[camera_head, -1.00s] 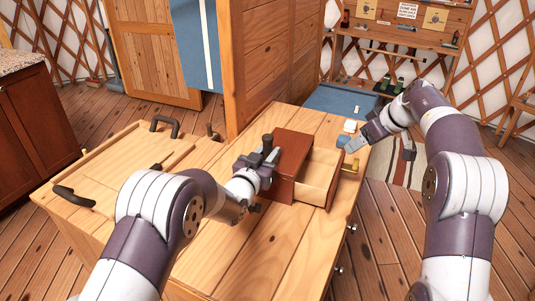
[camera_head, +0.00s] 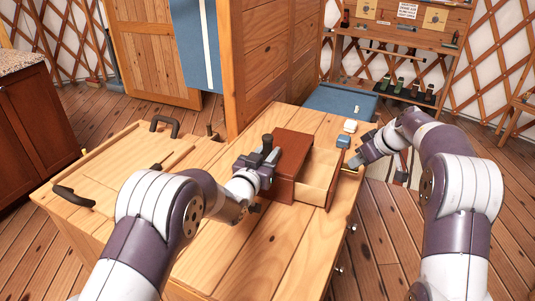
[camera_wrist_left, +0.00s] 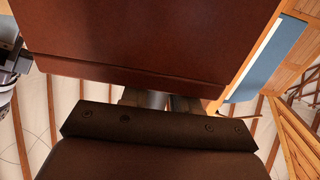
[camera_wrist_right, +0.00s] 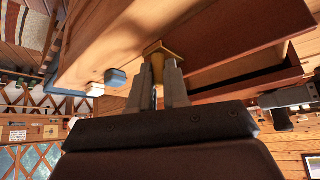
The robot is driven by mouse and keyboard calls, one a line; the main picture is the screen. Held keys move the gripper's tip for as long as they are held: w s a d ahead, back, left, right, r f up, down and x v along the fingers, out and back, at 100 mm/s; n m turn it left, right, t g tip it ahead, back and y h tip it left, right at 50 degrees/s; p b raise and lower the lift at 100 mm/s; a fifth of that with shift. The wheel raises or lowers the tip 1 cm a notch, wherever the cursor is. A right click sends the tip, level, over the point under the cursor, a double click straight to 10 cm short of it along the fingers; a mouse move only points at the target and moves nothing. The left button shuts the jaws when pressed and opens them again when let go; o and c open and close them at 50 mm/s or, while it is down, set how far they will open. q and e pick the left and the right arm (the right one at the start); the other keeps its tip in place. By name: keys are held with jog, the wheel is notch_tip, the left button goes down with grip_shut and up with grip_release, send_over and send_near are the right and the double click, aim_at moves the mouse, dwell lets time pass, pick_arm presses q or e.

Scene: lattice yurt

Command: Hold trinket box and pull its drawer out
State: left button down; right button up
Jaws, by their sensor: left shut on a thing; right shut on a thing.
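The reddish-brown trinket box (camera_head: 288,150) stands on the wooden table top, its drawer (camera_head: 317,175) pulled partly out to the right. The drawer's pale inside looks empty. My left gripper (camera_head: 265,164) is shut on the left side of the box; in the left wrist view the box (camera_wrist_left: 150,35) fills the upper part and hides most of the grip. My right gripper (camera_head: 358,160) is at the drawer front. In the right wrist view its fingers (camera_wrist_right: 158,82) are shut on the brass drawer knob (camera_wrist_right: 160,50).
A small white block (camera_head: 350,126) and a small blue block (camera_head: 343,142) lie on the table behind my right gripper. A shallow wooden tray (camera_head: 105,170) with dark handles is at the left. The table top in front of the box (camera_head: 270,250) is clear.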

pick_arm(q)
jog(key=shift+f, duration=0.1)
pick_arm(e)
jog(key=shift+d+r, duration=0.1)
jog(key=shift+d, duration=0.4)
jog(key=o, duration=1.4)
jog(key=shift+s, duration=0.1)
notch_tip(320, 180, up, 7)
jog(key=shift+f, duration=0.1)
